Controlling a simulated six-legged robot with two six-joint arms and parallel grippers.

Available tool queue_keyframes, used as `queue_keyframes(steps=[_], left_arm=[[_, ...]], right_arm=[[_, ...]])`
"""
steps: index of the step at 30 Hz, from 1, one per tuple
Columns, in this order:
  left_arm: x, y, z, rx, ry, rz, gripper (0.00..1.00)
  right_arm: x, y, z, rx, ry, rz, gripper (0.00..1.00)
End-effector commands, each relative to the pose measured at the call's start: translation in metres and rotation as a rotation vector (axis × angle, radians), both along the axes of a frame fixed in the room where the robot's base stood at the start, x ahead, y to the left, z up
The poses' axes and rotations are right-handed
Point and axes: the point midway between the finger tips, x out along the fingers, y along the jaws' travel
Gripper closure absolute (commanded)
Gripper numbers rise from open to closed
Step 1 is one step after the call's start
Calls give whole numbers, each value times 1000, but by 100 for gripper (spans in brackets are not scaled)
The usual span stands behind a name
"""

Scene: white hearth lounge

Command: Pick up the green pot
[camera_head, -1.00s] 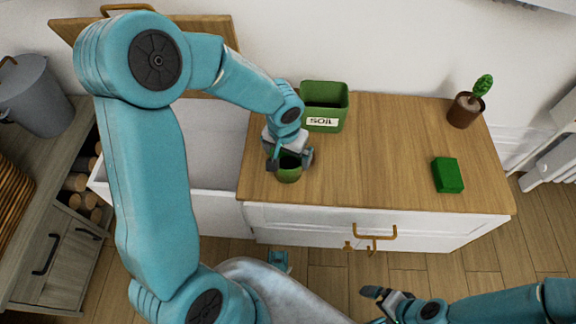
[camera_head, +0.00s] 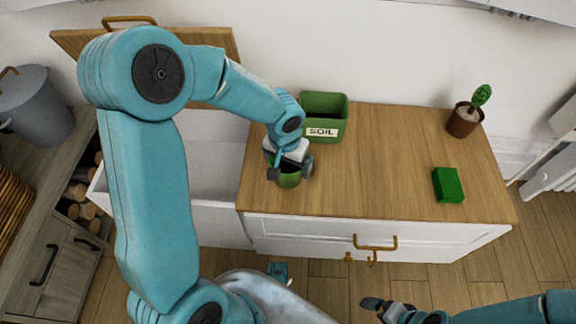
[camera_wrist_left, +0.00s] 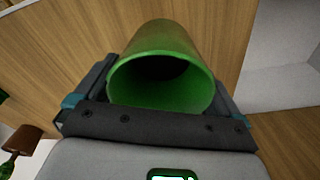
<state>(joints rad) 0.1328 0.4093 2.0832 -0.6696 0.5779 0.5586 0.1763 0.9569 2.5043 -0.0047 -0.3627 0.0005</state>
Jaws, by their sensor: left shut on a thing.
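The green pot (camera_head: 289,181) is at the left front part of the wooden cabinet top, partly hidden behind my left gripper (camera_head: 290,172). In the left wrist view the pot (camera_wrist_left: 163,62) sits between the two fingers, its open mouth facing the camera and its inside empty. My left gripper is shut on the pot. I cannot tell whether the pot's base touches the cabinet top. My right gripper (camera_head: 378,306) is low in front of the cabinet, far from the pot; its jaws are too unclear to read.
A green soil box (camera_head: 323,130) stands just behind the pot. A green block (camera_head: 447,185) and a brown pot with a cactus (camera_head: 464,120) are at the right of the cabinet top (camera_head: 385,160). An open white compartment (camera_head: 205,150) is to the left. The middle of the top is clear.

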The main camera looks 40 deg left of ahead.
Motion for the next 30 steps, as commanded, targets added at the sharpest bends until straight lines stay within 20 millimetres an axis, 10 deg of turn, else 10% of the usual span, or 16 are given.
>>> queue_keyframes(steps=[15, 30], left_arm=[[1, 0, 151, 0, -5, -1, 41], [0, 0, 171, 0, -1, -1, 41]], right_arm=[[0, 0, 57, 0, 1, 1, 0], [0, 0, 61, 0, 1, 1, 0]])
